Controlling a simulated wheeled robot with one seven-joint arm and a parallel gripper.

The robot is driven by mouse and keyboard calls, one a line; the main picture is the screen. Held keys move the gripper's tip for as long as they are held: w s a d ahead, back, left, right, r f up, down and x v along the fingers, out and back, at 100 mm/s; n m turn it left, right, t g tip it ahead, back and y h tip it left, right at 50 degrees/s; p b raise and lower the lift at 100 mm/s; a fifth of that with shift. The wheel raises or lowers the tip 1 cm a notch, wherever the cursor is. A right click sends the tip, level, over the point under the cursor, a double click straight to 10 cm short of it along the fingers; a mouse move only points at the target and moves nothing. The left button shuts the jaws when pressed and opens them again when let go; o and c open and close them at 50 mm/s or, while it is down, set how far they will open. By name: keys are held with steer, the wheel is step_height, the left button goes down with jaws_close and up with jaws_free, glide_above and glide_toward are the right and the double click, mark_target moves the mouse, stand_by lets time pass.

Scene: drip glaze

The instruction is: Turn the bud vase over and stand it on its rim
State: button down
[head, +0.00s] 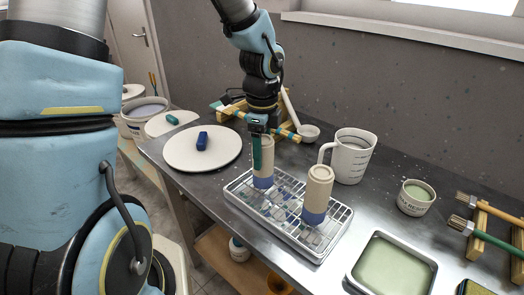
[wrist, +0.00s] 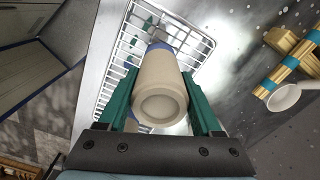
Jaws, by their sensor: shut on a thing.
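A beige vase with a blue lower end (head: 263,178) is between the green fingers of my gripper (head: 257,152), over the far left part of the wire rack (head: 337,236). It looks upright, blue end down; I cannot tell whether it touches the rack. In the wrist view my gripper (wrist: 160,105) is shut on this vase (wrist: 158,92), with a round, ringed beige end facing the camera and the blue end toward the rack (wrist: 193,35). A second, similar vase (head: 318,190) stands blue end down on the rack, nearer and to the right, apart from my gripper.
A round white board (head: 181,152) with a blue block (head: 202,141) lies to the left. A green-filled tray (head: 393,266), a small glaze pot (head: 416,197) and brushes (head: 490,238) are at the right.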

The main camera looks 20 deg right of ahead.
steer(key=shift+f, duration=0.45)
stand_by(0.4)
jaws_free()
stand_by(0.3)
step_height(320, 180, up, 11)
steer(key=shift+f+b, duration=0.1)
steer(key=shift+b, duration=0.6)
steer(key=a+f+n, duration=0.3)
steer(key=a+n, duration=0.9)
steer(key=w+a+f+n+t, duration=0.1)
steer(key=a+f+n, duration=0.2)
steer(key=a+n, duration=0.9)
steer(key=shift+a+n+t, duration=0.3)
steer(key=shift+a, duration=0.3)
